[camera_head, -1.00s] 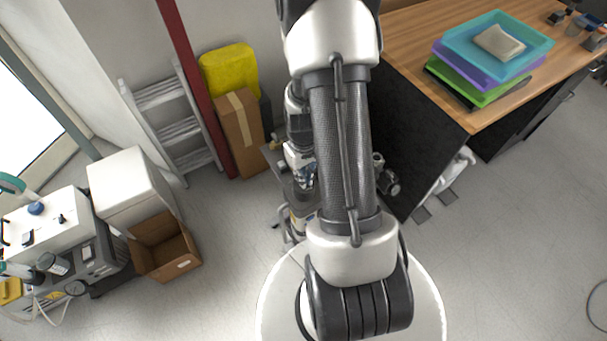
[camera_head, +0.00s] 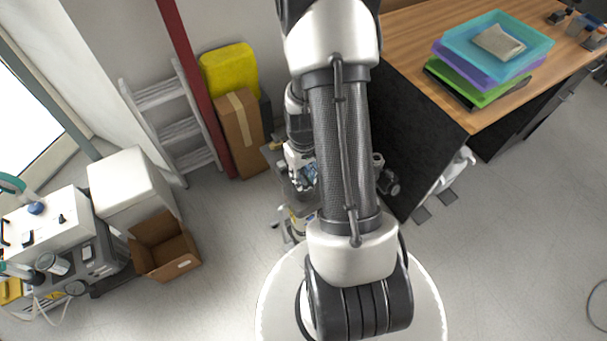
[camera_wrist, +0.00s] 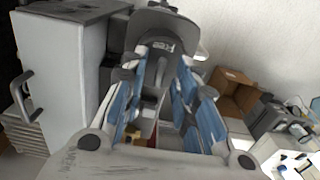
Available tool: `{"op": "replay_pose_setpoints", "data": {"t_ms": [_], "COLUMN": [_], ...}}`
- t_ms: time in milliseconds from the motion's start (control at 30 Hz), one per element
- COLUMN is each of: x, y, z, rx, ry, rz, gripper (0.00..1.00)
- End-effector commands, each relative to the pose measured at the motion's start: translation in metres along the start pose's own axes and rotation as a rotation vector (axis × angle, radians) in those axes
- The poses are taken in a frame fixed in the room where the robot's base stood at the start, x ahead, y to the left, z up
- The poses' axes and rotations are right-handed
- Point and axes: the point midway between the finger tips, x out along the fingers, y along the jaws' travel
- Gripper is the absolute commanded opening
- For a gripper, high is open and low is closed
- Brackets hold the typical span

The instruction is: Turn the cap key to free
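The grey cap (camera_wrist: 170,28) with the word "Free" on it is at the top middle of the wrist view. Its narrow raised key (camera_wrist: 160,72) runs down toward me between my fingertips. My gripper (camera_wrist: 160,82) has blue-padded fingers on either side of the key, with a visible gap between the pads. It looks open around the key; whether a pad touches it is hard to tell. In the head view my gripper (camera_head: 308,176) is partly hidden behind my arm, over grey equipment, and the cap cannot be made out there.
A white cabinet with a handle (camera_wrist: 62,75) is at left in the wrist view. In the head view, a ladder (camera_head: 172,130), a cardboard box (camera_head: 240,130) and a yellow item (camera_head: 230,72) stand behind. A wooden desk (camera_head: 420,50) is at right.

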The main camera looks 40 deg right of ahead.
Motion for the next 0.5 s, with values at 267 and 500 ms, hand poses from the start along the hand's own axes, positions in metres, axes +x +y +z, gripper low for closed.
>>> {"op": "replay_pose_setpoints", "data": {"t_ms": [267,500], "x": [-0.017,-0.068], "y": [0.001,0.001], "z": [-0.001,-0.002], "rx": [0.000,0.000], "ry": [0.004,0.007], "rz": [0.002,0.003], "gripper": [0.28,0.28]}}
